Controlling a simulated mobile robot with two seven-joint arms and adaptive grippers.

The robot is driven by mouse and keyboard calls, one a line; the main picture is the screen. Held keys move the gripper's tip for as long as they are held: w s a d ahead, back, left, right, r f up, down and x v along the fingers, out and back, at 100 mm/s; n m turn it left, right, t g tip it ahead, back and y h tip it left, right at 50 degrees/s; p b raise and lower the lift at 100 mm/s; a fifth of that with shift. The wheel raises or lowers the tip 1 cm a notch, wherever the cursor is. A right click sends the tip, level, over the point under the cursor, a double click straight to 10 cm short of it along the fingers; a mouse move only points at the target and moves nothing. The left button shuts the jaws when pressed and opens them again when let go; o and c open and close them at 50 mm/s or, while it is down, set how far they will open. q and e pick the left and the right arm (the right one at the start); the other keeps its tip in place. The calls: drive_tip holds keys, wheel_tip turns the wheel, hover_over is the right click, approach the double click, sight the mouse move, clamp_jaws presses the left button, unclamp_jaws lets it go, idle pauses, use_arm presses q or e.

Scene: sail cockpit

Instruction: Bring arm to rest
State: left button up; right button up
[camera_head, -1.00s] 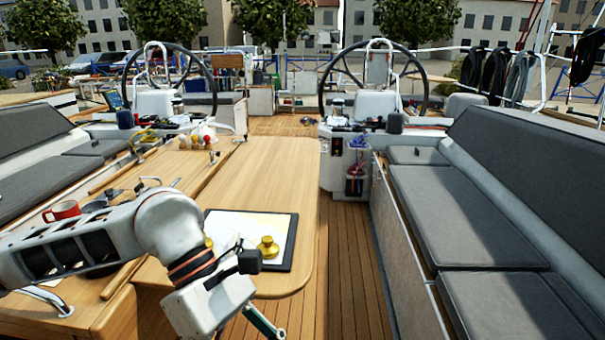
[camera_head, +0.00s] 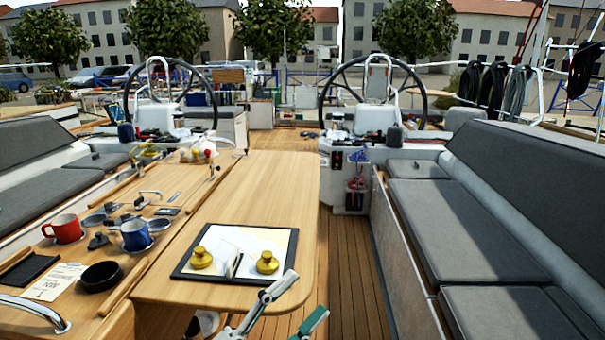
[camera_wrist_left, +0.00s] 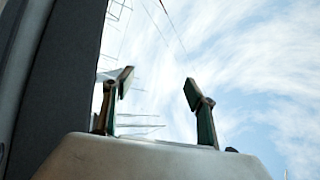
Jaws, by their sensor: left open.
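My left gripper (camera_head: 307,294) shows at the bottom middle of the head view, in front of the table's near edge. Its two fingers are spread with nothing between them. In the left wrist view the open fingers (camera_wrist_left: 158,84) stand apart against sky and thin masts. The rest of my left arm is mostly out of the head view. My right gripper is in neither view.
The wooden cockpit table (camera_head: 270,190) carries a black-edged chart board (camera_head: 188,262) with two brass weights (camera_head: 201,257). A red mug (camera_head: 64,228), blue mug (camera_head: 135,235) and black bowl (camera_head: 101,276) stand left. Grey benches (camera_head: 450,230) line the right; deck between is clear.

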use_arm(q)
drive_tip(key=a+f+n+t+y, duration=0.1)
drive_tip(key=a+f+n+y, duration=0.5)
drive_tip(key=f, duration=0.5)
drive_tip(key=a+f+n+t+y, duration=0.1)
drive_tip(key=a+f+n+y, duration=0.4)
drive_tip(key=f+n, duration=0.4)
drive_tip(key=s+a+f+n+g+y, duration=0.2)
drive_tip(key=s+a+f, duration=0.2)
drive_tip(key=f, duration=0.5)
drive_tip(key=s+a+f+n+g+y, duration=0.2)
drive_tip(key=s+a+f+n+g, duration=0.1)
drive_tip(key=s+f, duration=0.5)
wheel_tip(320, 180, down, 3)
drive_tip(key=shift+s+a+r+y, duration=0.2)
drive_tip(key=shift+s+a+y, duration=0.2)
drive_tip(key=shift+a, duration=0.45)
